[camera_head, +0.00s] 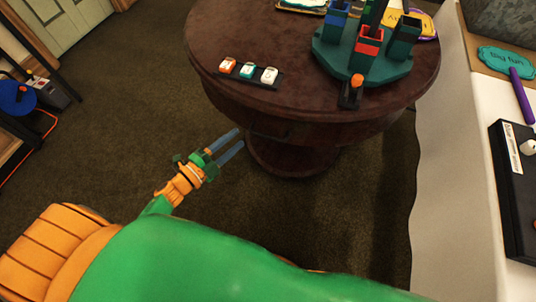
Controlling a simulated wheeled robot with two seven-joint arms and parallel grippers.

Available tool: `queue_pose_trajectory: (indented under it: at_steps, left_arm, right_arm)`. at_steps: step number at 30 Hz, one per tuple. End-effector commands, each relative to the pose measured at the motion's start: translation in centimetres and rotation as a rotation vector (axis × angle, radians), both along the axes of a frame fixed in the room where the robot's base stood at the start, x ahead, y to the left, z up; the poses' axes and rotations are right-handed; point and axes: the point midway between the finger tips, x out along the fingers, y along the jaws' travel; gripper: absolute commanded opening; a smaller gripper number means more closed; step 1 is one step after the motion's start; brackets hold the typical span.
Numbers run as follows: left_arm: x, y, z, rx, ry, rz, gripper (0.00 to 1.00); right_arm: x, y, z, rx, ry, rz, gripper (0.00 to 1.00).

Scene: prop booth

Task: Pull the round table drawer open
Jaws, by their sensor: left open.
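The round table (215,55) is dark reddish-brown wood on a pedestal base and stands at top centre in the head view. Its drawer front is hard to make out in the shadow under the near rim, and I cannot see a clear handle. My left gripper (239,138) has two blue-grey fingers, apart, with nothing visible between them. It is just in front of the table's near left side in the picture, with fingertips pointing toward the apron; I cannot tell whether they touch it. My right gripper is not in view.
On the tabletop are a button strip (269,75) with three coloured buttons, a green holder (325,58) with coloured boxes, and a small orange-topped lever (355,84). A white-covered table (455,190) stands at right. Brown carpet (120,130) is clear to the left.

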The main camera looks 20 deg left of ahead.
Motion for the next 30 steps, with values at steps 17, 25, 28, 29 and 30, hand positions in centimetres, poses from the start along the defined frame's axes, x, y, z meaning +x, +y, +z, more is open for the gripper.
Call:
queue_pose_trajectory:
  at_steps: [17,25,28,29,30]
  left_arm:
    - [2.0,-8.2,3.1,0.306,-0.448,-0.379,0.44]
    - [3.0,-9.3,3.1,0.305,-0.444,-0.378,0.44]
    - [3.0,-9.2,3.1,0.306,-0.443,-0.377,0.41]
    - [3.0,-9.2,3.1,0.305,-0.443,-0.377,0.33]
    - [3.0,-9.2,3.1,0.305,-0.443,-0.377,0.22]
  right_arm:
    - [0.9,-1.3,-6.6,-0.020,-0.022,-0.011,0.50]
    - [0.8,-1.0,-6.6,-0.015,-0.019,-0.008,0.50]
    - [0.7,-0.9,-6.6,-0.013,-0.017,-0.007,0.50]
    - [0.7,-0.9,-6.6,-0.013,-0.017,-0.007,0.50]
    - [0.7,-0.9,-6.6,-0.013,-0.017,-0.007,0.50]
